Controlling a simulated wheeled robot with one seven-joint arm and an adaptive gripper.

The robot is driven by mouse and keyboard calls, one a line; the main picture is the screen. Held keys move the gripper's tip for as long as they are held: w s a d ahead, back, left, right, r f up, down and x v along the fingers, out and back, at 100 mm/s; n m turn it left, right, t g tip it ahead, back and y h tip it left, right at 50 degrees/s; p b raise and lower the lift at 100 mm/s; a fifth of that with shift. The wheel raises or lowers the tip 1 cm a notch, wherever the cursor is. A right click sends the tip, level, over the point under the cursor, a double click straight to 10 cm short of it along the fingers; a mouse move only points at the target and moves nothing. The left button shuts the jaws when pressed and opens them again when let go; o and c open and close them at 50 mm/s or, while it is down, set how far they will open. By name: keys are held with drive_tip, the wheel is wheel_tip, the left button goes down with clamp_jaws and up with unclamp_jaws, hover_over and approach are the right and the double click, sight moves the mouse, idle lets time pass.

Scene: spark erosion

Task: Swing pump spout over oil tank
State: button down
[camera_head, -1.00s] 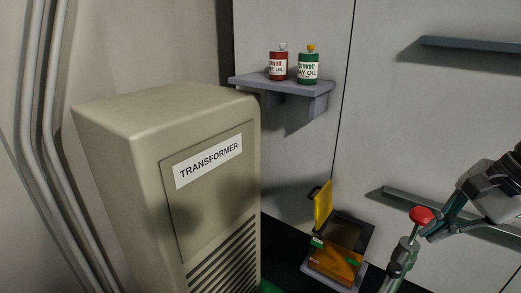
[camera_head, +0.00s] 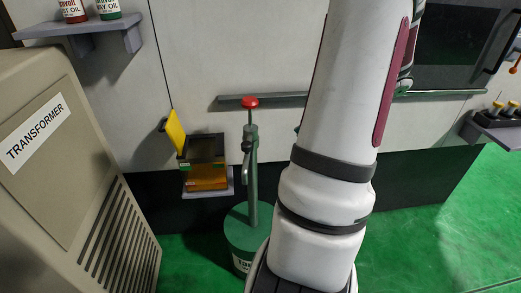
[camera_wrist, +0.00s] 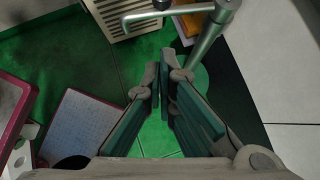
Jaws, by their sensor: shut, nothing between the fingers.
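The pump is a slim grey-green column (camera_head: 252,170) with a red knob, standing on a green drum (camera_head: 240,232). Its short spout (camera_head: 246,152) bends down on the column's near left side, right of the oil tank. In the wrist view the spout (camera_wrist: 165,14) reaches left from the column top, with a bent end. The oil tank (camera_head: 207,184) is an orange box on a small ledge, its yellow lid (camera_head: 175,131) raised. My gripper (camera_wrist: 161,78) is shut and empty, with the pump column beyond its fingertips in the wrist view. My arm hides it in the head view.
The beige transformer cabinet (camera_head: 60,170) stands at the left. A grey rail (camera_head: 275,98) runs along the wall behind the pump. A shelf with oil bottles (camera_head: 107,10) is at upper left. Green floor is open at the right. A red-edged panel (camera_wrist: 12,105) shows in the wrist view.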

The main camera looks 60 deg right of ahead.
sight(250, 149)
drive_tip(key=w+r+x, duration=0.1)
drive_tip(key=r+x, duration=0.1)
drive_tip(key=x, duration=1)
drive_tip(key=shift+w+a+f, duration=0.3)
drive_tip(key=shift+w+a, duration=0.2)
drive_tip(key=shift+w, duration=0.2)
